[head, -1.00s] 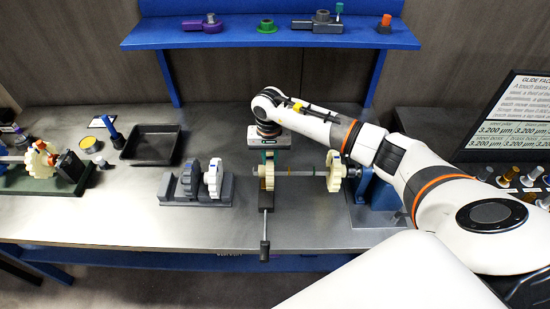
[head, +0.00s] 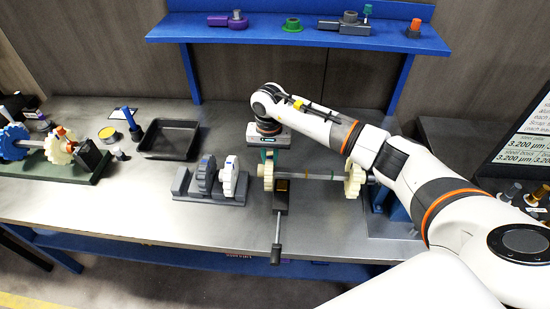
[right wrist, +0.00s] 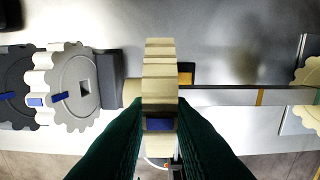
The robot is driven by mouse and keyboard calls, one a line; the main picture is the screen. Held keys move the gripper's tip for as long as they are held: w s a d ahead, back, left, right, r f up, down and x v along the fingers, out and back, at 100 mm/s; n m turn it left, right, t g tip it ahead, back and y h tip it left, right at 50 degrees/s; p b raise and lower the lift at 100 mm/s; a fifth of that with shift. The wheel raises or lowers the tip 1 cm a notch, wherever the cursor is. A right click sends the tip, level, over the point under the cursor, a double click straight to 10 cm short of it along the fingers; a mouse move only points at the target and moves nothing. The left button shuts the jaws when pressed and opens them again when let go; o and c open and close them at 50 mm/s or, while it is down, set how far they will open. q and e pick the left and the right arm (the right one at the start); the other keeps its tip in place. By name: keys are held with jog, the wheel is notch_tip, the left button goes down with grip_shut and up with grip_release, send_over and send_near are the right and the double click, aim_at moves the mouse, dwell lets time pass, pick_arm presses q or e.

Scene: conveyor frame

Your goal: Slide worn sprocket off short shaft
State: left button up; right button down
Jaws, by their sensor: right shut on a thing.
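A cream toothed sprocket (head: 268,172) is at the left end of the horizontal shaft (head: 315,177). My right gripper (head: 268,155) comes down from above and is shut on the sprocket's rim. In the right wrist view, the gripper's green fingers (right wrist: 158,118) pinch the sprocket (right wrist: 158,75), seen edge-on with a blue mark. The shaft (right wrist: 220,97) runs to the right from it, with a yellow band. Whether the bore is still around the shaft end is hidden. Another cream sprocket (head: 355,180) is at the shaft's right end. My left gripper is not in view.
A grey rack (head: 210,192) holds a dark gear (head: 204,175) and a pale sprocket (head: 229,175) close on the left. A handled post (head: 277,235) stands below the shaft. A black tray (head: 168,140) is further left. A blue shelf (head: 300,32) is at the back.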

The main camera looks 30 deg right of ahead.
aim_at(261, 167)
jog(key=shift+w+a+b, duration=0.35)
jog(key=shift+a+b, duration=0.05)
jog(key=shift+a, duration=0.2)
jog(key=shift+w+a+b, duration=0.35)
jog(key=shift+a, duration=0.2)
notch_tip(261, 167, up, 7)
jog(key=p, duration=0.3)
jog(key=shift+s, duration=0.15)
